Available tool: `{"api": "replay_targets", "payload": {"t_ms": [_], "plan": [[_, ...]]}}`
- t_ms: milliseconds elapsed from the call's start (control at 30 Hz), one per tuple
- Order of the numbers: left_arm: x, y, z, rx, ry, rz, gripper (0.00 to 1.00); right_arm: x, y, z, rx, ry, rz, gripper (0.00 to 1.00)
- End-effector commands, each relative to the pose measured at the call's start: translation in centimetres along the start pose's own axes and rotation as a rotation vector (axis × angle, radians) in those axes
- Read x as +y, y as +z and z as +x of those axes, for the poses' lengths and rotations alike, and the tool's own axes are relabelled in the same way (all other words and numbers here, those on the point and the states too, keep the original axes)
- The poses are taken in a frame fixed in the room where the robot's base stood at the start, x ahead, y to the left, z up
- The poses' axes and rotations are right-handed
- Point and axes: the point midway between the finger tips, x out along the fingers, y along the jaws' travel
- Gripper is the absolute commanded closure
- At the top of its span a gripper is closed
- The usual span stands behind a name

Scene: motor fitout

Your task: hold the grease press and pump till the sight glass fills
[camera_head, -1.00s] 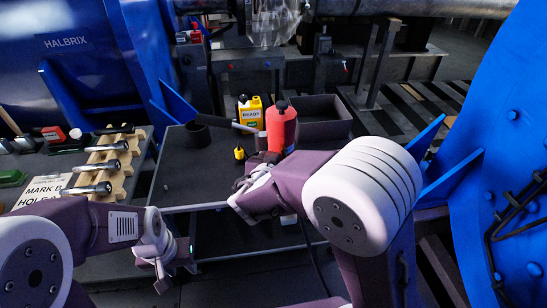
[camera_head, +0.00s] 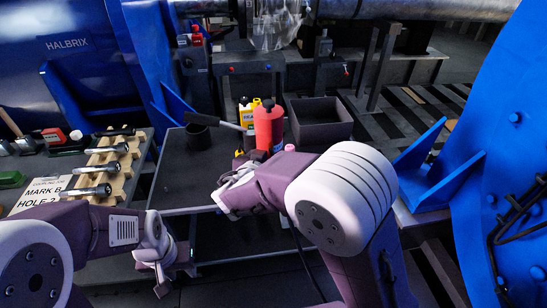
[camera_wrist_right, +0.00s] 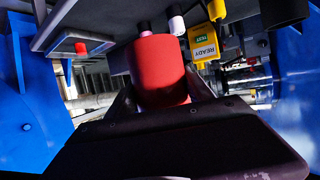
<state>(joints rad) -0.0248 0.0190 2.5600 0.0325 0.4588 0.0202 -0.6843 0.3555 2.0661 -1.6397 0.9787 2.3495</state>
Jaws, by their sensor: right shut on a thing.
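The grease press is most likely the red cylinder (camera_head: 268,128) with a dark cap and a grey bar at its left, over the dark bench. In the right wrist view the red cylinder (camera_wrist_right: 160,75) sits between the dark jaws. My right gripper (camera_head: 255,156) is shut on its lower part, partly hidden behind my own wrist. I cannot tell whether the press touches the bench. My left gripper (camera_head: 174,277) hangs at the lower left in front of the bench, open and empty. I cannot make out a sight glass.
A yellow READY bottle (camera_head: 248,106) stands behind the press; it also shows in the right wrist view (camera_wrist_right: 203,42). A black cup (camera_head: 197,134) and an open dark bin (camera_head: 320,112) flank it. A wooden rack (camera_head: 118,158) holds several metal pins. Blue housings stand on both sides.

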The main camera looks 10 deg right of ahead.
Motion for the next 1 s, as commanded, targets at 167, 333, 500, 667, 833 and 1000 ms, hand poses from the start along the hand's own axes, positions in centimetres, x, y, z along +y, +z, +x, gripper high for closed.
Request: {"api": "replay_targets", "payload": {"t_ms": [167,333,500,667,833,1000], "plan": [[0.0,0.0,0.1,0.000,0.000,0.000,0.64,-0.9,-0.3,0.1,0.007,-0.001,0.004,1.00],[0.0,0.0,0.2,0.000,0.000,0.000,0.64,-1.8,-0.4,0.1,0.007,-0.002,0.004,1.00],[0.0,0.0,0.3,0.000,0.000,0.000,0.64,-2.6,-0.4,0.2,0.006,-0.002,0.004,1.00],[0.0,0.0,0.3,0.000,0.000,0.000,0.64,-3.4,-0.5,0.3,0.006,-0.002,0.004,1.00],[0.0,0.0,0.4,0.000,0.000,0.000,0.64,-4.2,-0.5,0.4,0.006,-0.002,0.004,1.00],[0.0,0.0,0.4,0.000,0.000,0.000,0.64,-5.1,-0.5,0.5,0.006,-0.002,0.003,1.00]]}}
